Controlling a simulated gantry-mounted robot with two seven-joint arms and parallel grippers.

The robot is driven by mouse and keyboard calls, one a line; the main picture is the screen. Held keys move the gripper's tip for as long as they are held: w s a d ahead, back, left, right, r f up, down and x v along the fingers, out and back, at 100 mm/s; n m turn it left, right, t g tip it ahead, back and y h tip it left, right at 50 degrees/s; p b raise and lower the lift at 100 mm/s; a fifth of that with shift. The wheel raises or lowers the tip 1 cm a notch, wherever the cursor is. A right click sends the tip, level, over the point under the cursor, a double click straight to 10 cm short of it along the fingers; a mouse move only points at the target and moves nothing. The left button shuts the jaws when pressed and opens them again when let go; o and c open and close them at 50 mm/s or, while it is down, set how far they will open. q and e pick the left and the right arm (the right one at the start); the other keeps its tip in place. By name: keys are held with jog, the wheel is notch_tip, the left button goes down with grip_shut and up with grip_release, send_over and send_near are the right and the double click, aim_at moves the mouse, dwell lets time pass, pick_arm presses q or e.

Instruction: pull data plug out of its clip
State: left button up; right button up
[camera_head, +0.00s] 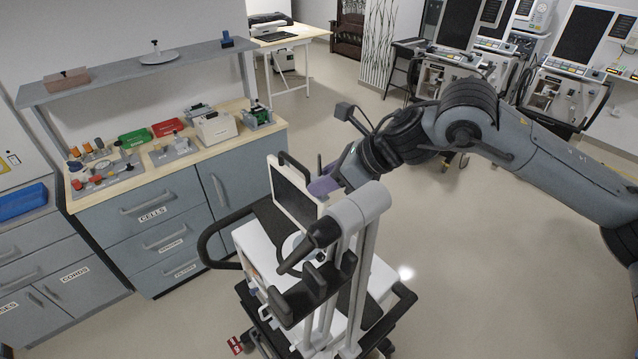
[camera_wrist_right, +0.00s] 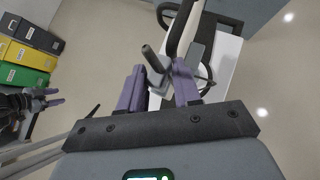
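My right gripper (camera_head: 322,186) has purple fingers and is beside the screen of the ventilator (camera_head: 296,196) on its cart. In the right wrist view, a grey piece with a dark rod-like end (camera_wrist_right: 150,56), possibly the data plug, lies between the fingertips of this gripper (camera_wrist_right: 160,78). I cannot tell whether both fingers touch it. The clip cannot be made out. My left gripper (camera_wrist_right: 50,97) shows small at the left edge of the right wrist view, with its fingers apart and nothing seen between them. It is far from the ventilator.
The cart has a black handle rail (camera_head: 212,246) and a grey cylinder (camera_head: 352,214) on posts close to my right gripper. A bench with drawers (camera_head: 150,205) stands behind left. More ventilators (camera_head: 580,45) stand back right. Open floor (camera_head: 480,270) lies to the right.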

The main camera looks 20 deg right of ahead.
grip_shut()
jog(key=shift+r, duration=0.15)
jog(key=shift+r, duration=0.1)
jog(key=shift+r+p, duration=0.95)
jog(key=shift+r, duration=0.2)
jog(key=shift+r+p, duration=0.75)
jog(key=shift+r, duration=0.5)
jog(key=shift+w, duration=0.1)
